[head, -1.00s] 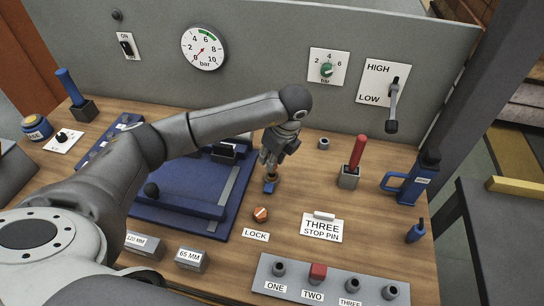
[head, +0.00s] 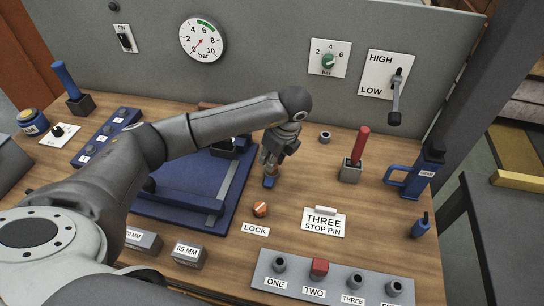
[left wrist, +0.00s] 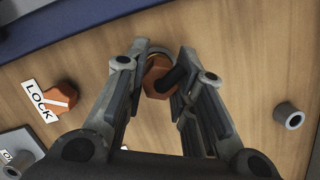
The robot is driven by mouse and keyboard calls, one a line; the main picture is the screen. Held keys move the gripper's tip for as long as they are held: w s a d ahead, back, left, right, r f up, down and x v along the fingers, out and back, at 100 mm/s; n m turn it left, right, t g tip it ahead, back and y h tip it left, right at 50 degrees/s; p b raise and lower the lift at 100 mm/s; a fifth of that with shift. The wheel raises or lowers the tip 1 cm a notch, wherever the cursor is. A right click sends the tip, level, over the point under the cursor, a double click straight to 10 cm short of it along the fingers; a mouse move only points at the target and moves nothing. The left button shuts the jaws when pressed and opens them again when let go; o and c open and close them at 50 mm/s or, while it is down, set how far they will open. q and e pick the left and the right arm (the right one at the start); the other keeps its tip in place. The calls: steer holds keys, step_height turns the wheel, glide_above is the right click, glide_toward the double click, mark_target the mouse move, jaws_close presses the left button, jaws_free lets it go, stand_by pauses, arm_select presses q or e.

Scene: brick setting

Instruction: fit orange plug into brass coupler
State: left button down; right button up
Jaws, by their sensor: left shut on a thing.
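My left gripper (head: 271,160) points down over the middle of the table. In the left wrist view its fingers (left wrist: 164,62) are closed around the orange plug (left wrist: 156,82), a hexagonal body with a black stub. The brass coupler (left wrist: 157,54) shows as a partly hidden ring behind the plug, between the fingertips. I cannot tell from these frames whether the plug is seated in it. My right gripper is not in view.
An orange LOCK knob (head: 260,209) sits in front of the gripper. A blue tray-like fixture (head: 180,205) lies left under my arm. A grey socket (head: 325,137), a red-handled lever (head: 360,146) and the STOP PIN label (head: 323,221) stand right. A socket strip (head: 300,286) lies in front.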

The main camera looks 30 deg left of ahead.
arm_select(q)
steer(key=c, duration=1.1)
jaws_free()
steer(key=shift+f, duration=0.1)
steer(key=shift+c, duration=0.2)
steer(key=o, duration=0.4)
steer(key=shift+r+p, duration=1.85)
steer(key=shift+r, duration=1.15)
steer(key=shift+r, duration=0.1)
